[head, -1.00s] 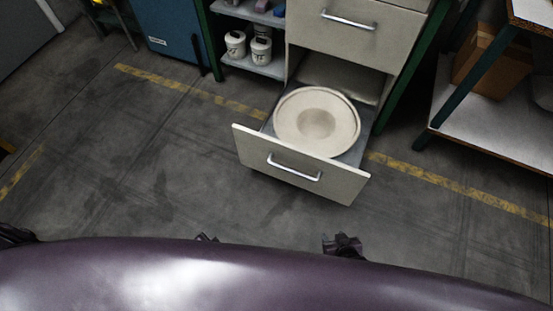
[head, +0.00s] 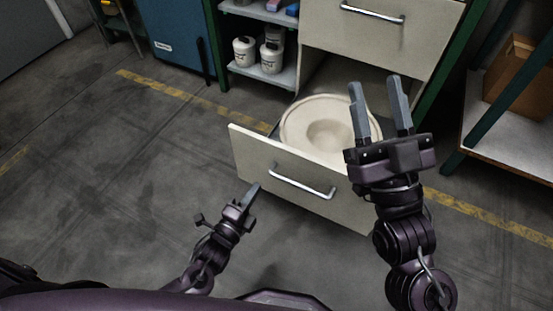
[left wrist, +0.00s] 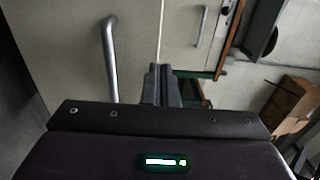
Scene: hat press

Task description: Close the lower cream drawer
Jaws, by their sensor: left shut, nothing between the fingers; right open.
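The lower cream drawer (head: 258,157) stands pulled out at the bottom of the cabinet, with a silver bar handle (head: 303,181) on its front. A round cream dish-like thing (head: 310,122) lies inside it. My left gripper (head: 251,194) is shut and empty, in front of and apart from the drawer's front, left of the handle. In the left wrist view its shut fingers (left wrist: 161,84) point ahead, beside the handle (left wrist: 110,60). My right gripper (head: 378,92) is open and empty, and appears over the drawer's right side, hiding part of the dish and front.
The upper drawer (head: 385,35) looks shut above. White canisters (head: 271,57) stand on a shelf to its left, near a blue cabinet (head: 175,35). A cardboard box (head: 518,75) sits on a rack at right. The floor at left is clear.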

